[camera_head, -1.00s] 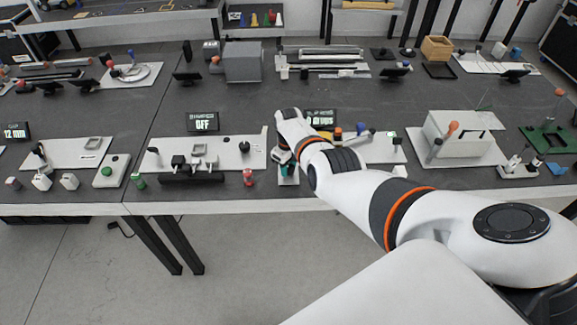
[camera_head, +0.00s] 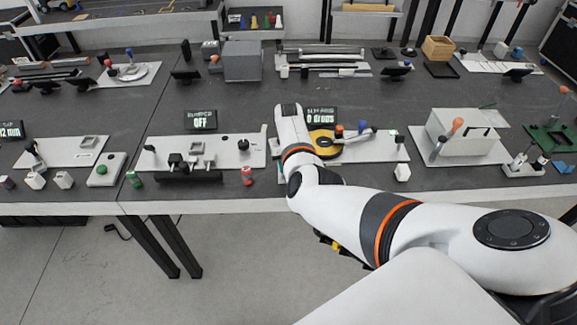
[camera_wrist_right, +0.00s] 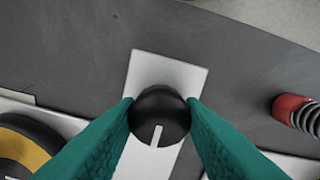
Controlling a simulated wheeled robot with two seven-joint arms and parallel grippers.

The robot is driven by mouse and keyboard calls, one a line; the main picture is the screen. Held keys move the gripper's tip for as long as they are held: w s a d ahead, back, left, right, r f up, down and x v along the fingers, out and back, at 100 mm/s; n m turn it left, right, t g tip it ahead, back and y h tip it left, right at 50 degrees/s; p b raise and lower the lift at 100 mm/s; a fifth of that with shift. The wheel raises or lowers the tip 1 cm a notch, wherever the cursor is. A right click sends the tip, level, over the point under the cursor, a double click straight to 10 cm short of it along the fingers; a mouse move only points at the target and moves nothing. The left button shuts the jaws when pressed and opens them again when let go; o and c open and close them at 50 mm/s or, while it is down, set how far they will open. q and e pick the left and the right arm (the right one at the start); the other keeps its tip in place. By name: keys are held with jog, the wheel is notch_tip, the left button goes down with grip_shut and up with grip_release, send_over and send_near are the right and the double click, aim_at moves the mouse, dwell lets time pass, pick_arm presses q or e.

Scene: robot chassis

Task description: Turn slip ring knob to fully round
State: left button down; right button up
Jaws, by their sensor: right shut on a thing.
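The knob (camera_wrist_right: 160,125) is black and round with a white line mark pointing to the bottom of the right wrist view. It sits on a narrow white plate (camera_wrist_right: 170,68). My right gripper (camera_wrist_right: 160,103) has teal fingers shut on the knob, one on each side. In the head view my right wrist hides the knob and the fingers. A yellow and black ring (camera_head: 324,146) lies right of my wrist; its edge also shows in the right wrist view (camera_wrist_right: 25,150). The display (camera_head: 322,116) behind it reads 0 and a blurred word. My left gripper is not in view.
A red part with a dark coil (camera_wrist_right: 295,110) stands beside the plate; a red part (camera_head: 247,176) shows in the head view. A white box fixture (camera_head: 455,130) stands to the right.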

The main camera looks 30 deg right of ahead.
jog(key=shift+w+d+r, duration=0.1)
jog(key=shift+r, duration=0.05)
jog(key=o, duration=0.7)
jog(key=shift+c, duration=0.2)
jog(key=o, duration=0.3)
jog(key=shift+o, duration=0.2)
notch_tip(320, 180, up, 12)
jog(key=shift+b, duration=0.45)
